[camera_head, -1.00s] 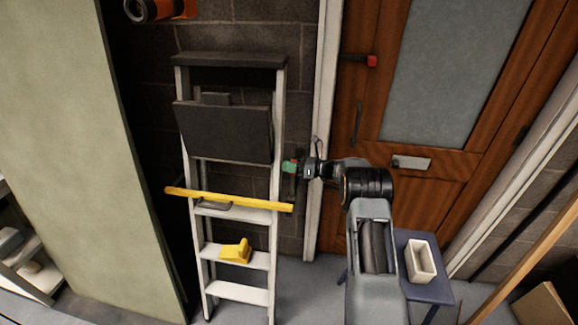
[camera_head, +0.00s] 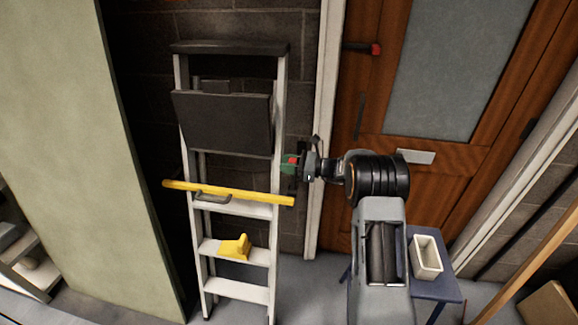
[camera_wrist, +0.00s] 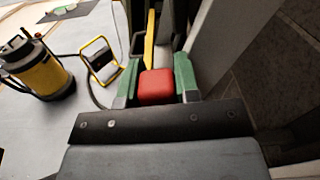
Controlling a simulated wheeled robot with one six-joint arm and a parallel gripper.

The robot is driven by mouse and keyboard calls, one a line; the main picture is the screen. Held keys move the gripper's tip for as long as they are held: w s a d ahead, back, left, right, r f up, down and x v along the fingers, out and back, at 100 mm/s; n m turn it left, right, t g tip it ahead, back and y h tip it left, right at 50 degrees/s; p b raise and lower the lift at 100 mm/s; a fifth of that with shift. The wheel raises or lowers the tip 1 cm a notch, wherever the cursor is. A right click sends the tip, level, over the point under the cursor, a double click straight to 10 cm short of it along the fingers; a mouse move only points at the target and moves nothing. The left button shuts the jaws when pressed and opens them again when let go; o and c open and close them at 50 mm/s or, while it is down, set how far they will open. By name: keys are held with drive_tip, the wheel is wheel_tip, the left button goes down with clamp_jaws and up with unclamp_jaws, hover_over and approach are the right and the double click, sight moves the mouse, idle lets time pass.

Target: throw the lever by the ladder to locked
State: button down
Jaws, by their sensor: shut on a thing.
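The lever by the ladder has a red knob (camera_wrist: 157,86), which shows in the wrist view between the two green fingertips. The knob also shows as a small red spot in the head view (camera_head: 293,160). My gripper (camera_head: 290,163) is shut on this knob, at the wall strip between the ladder and the white door frame. The fingers stand on both sides of the knob in the wrist view (camera_wrist: 156,88). The lever's arm and any markings are mostly hidden. The stepladder (camera_head: 279,110) stands just left of my gripper.
A yellow level (camera_head: 240,193) lies across the ladder, its right end close below my gripper. Another red-ended lever (camera_head: 360,48) is on the wooden door (camera_head: 400,145). A blue stool (camera_head: 446,290) bears a white container (camera_head: 427,257). A yellow-black machine (camera_wrist: 40,70) stands on the floor.

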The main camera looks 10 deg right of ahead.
drive_tip(key=s+a+f+n+b, duration=0.2)
drive_tip(key=s+n+b, duration=0.3)
drive_tip(key=n+b, duration=0.2)
drive_tip(key=shift+s+a+f+b, duration=0.15)
drive_tip(key=shift+s+f+b, duration=0.2)
drive_tip(key=shift+b, duration=0.7)
drive_tip(key=c, duration=0.8)
unclamp_jaws()
drive_tip(key=shift+c, duration=0.2)
drive_tip(key=v, duration=1.3)
drive_tip(key=shift+d+p, duration=0.35)
drive_tip(key=shift+d, duration=0.05)
